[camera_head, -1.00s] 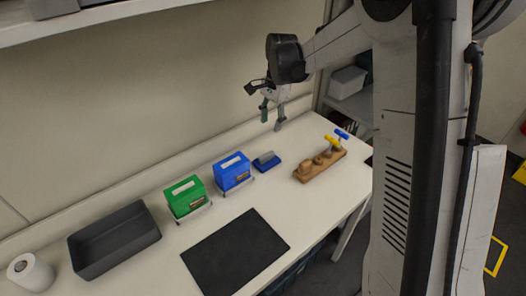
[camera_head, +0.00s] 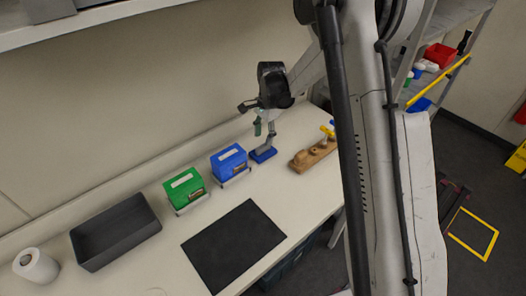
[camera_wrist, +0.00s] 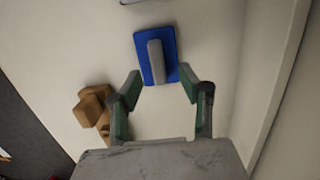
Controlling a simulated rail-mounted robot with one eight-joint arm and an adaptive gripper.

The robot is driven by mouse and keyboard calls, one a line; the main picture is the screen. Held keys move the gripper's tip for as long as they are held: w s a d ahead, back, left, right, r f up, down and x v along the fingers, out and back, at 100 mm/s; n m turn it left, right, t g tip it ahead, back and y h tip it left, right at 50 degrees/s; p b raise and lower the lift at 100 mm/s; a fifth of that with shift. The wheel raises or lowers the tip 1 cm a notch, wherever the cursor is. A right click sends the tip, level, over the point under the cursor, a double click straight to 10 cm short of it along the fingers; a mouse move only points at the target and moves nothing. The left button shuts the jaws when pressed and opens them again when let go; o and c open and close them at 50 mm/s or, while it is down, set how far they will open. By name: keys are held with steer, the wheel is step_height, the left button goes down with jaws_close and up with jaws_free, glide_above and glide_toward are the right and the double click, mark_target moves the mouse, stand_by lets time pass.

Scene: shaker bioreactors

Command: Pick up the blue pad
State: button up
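The blue pad (camera_head: 262,155) lies flat on the white table, right of the blue box. In the wrist view the blue pad (camera_wrist: 142,57) shows as a blue rectangle with a grey raised grip along its middle. My gripper (camera_head: 264,130) is above the pad in the head view and partly covers it. In the wrist view my gripper (camera_wrist: 158,88) is open, with its green-padded fingers apart and nothing between them. The pad lies just beyond the fingertips, and its near end is close to the gap between them.
A wooden block holder (camera_head: 314,155) stands right of the pad; it also shows in the wrist view (camera_wrist: 92,108). The blue box (camera_head: 229,162) and green box (camera_head: 186,189) stand to the left. A black mat (camera_head: 234,245), dark tray (camera_head: 116,232) and white roll (camera_head: 36,266) are further off.

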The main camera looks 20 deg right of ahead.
mark_target(263, 146)
steer(key=shift+s+a+f+p, duration=0.15)
steer(key=shift+f+p, duration=0.3)
steer(key=shift+f, duration=0.85)
steer(key=shift+s+a+f+p, duration=0.15)
steer(key=shift+f+p, duration=0.25)
steer(key=shift+f, duration=0.85)
steer(key=shift+d, duration=0.1)
jaws_close()
